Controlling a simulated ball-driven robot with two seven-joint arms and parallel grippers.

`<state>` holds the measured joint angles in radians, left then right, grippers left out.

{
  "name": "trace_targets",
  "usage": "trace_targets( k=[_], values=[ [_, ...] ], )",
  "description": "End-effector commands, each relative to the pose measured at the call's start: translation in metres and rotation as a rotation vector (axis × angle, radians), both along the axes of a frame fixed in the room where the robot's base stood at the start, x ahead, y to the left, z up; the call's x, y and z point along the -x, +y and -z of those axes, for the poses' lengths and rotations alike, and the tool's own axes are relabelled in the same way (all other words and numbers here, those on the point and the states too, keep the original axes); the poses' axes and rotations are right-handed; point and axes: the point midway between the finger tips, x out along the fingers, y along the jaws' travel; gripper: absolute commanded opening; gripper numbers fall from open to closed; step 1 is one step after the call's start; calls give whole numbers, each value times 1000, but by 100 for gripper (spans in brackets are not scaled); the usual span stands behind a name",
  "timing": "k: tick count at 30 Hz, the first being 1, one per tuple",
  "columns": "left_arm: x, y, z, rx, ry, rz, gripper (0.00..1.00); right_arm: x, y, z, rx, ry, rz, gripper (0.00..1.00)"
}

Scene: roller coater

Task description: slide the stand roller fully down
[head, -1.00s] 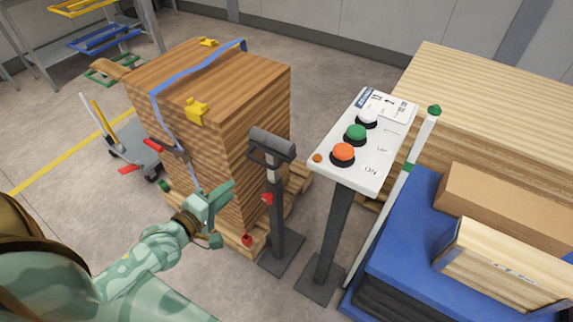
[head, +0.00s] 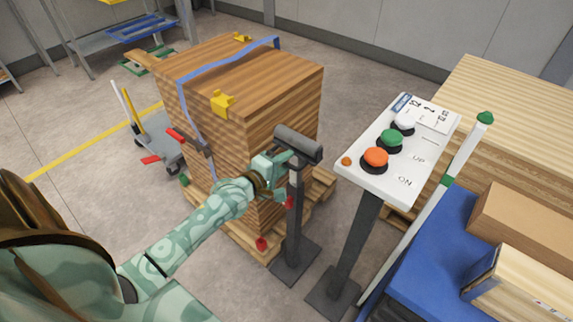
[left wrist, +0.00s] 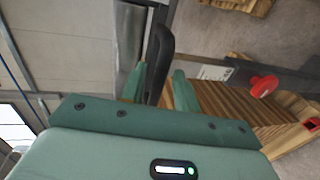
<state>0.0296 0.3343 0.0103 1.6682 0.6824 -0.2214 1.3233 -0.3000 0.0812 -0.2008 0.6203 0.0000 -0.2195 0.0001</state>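The stand roller has a dark grey roller (head: 299,143) on top of an upright post (head: 293,225) with a flat floor plate. A small red knob (head: 290,202) sits on the post, and a red knob also shows in the left wrist view (left wrist: 263,87). My left gripper (head: 284,163) is at the roller's bracket, just below the roller, in the head view. In the left wrist view its two green fingers (left wrist: 158,84) stand apart, with the dark curved bracket (left wrist: 159,52) between them. Firm contact cannot be told. My right gripper is not in view.
A strapped wood stack (head: 225,105) on a pallet stands just behind and left of the stand. A control panel (head: 385,165) with several buttons is close on its right. A blue cart (head: 430,245) with boards is further right. Floor is open at the front left.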

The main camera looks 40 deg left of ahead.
Motion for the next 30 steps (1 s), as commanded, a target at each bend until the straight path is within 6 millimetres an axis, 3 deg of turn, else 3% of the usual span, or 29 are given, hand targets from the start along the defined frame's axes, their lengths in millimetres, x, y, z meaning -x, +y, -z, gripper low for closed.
trace_targets(
  k=[9, 10, 13, 18, 20, 27, 30],
  values=[
    [-5, 0, 0, -1, -1, 0, 31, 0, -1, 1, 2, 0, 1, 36],
    [-4, 0, 0, -1, -1, 0, 28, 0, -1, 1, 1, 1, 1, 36],
    [-4, 0, 0, -1, -1, 0, 0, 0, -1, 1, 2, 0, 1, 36],
    [-4, 0, 1, -1, -1, 0, 0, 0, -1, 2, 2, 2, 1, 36],
    [-4, 0, 7, -2, 1, 0, 0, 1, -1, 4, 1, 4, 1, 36],
    [-3, 0, 59, -3, 10, 0, 0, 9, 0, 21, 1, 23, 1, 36],
    [-3, 0, 68, -3, 8, 0, 0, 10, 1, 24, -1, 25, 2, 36]
  ],
)
